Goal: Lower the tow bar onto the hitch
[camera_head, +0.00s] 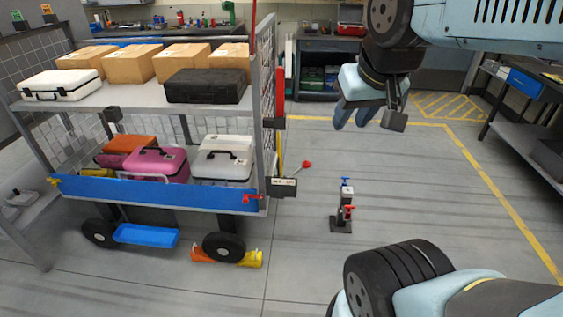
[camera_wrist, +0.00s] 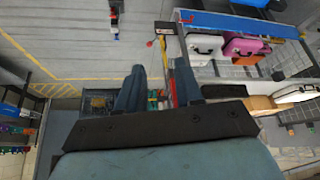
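The hitch appears to be the short dark floor stand (camera_head: 341,212) with blue and red handles, on open floor right of the cart; it also shows at the top of the wrist view (camera_wrist: 114,14). An upright red and yellow bar (camera_head: 279,92) stands at the cart's right end and may be the tow bar; I cannot tell for sure. A red-knobbed lever (camera_head: 306,164) sticks out near a labelled plate (camera_head: 284,187) there. My gripper (camera_head: 351,124) hangs above and behind the hitch, right of the bar. In the wrist view its fingers (camera_wrist: 160,75) are apart, with nothing visible between them.
The cart (camera_head: 150,193) carries boxes and cases on two shelves, with an orange chock (camera_head: 240,259) at its wheel. Workbenches stand at the back and a dark table (camera_head: 520,120) at the right. The floor around the hitch is clear. Yellow lines mark the floor.

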